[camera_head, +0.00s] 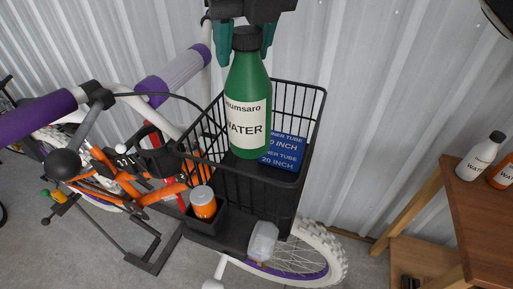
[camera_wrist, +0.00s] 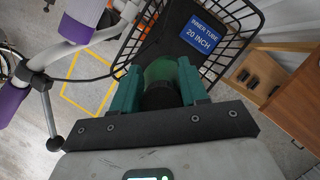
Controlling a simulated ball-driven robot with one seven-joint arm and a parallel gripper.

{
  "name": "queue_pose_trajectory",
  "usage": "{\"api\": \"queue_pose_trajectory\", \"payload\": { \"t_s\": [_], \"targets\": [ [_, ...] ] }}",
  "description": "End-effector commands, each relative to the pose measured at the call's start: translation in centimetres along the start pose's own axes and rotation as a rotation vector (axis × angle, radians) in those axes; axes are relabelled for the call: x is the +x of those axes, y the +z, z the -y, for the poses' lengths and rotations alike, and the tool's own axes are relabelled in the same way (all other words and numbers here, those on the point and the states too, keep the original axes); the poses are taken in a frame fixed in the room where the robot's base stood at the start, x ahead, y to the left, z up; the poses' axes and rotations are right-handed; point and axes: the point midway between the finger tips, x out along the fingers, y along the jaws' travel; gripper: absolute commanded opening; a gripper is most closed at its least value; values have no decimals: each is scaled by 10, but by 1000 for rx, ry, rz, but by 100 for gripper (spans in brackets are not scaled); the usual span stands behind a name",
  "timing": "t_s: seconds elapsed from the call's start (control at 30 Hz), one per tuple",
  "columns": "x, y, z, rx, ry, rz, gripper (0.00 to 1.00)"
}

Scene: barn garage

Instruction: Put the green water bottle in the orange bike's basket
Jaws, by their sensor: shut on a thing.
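The green water bottle (camera_head: 247,92), with a black cap and a white WATER label, hangs upright in my gripper (camera_head: 246,40). The gripper is shut on the bottle at its cap and neck. In the wrist view the teal fingers (camera_wrist: 160,92) sit on either side of the bottle's dark cap and green shoulder (camera_wrist: 160,68). In the head view the bottle's lower part overlaps the black wire basket (camera_head: 318,120) on the orange bike (camera_head: 155,192). I cannot tell whether its base touches the basket floor. The basket also shows in the wrist view (camera_wrist: 258,22).
A blue inner tube box (camera_head: 283,150) lies in the basket, to the bottle's right. Purple-gripped handlebars (camera_head: 175,75) stand left of the basket. An orange container (camera_head: 203,203) sits in a small holder in front. A wooden table (camera_head: 480,215) with bottles stands at the right. Corrugated wall lies behind.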

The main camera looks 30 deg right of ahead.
Motion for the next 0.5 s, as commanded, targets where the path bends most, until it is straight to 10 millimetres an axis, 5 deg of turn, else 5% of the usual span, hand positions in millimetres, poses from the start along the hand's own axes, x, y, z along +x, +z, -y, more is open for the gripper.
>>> {"api": "queue_pose_trajectory", "payload": {
  "t_s": [0.5],
  "targets": [
    [75, -33, -2, -2, 6, -1, 0]
  ]
}}
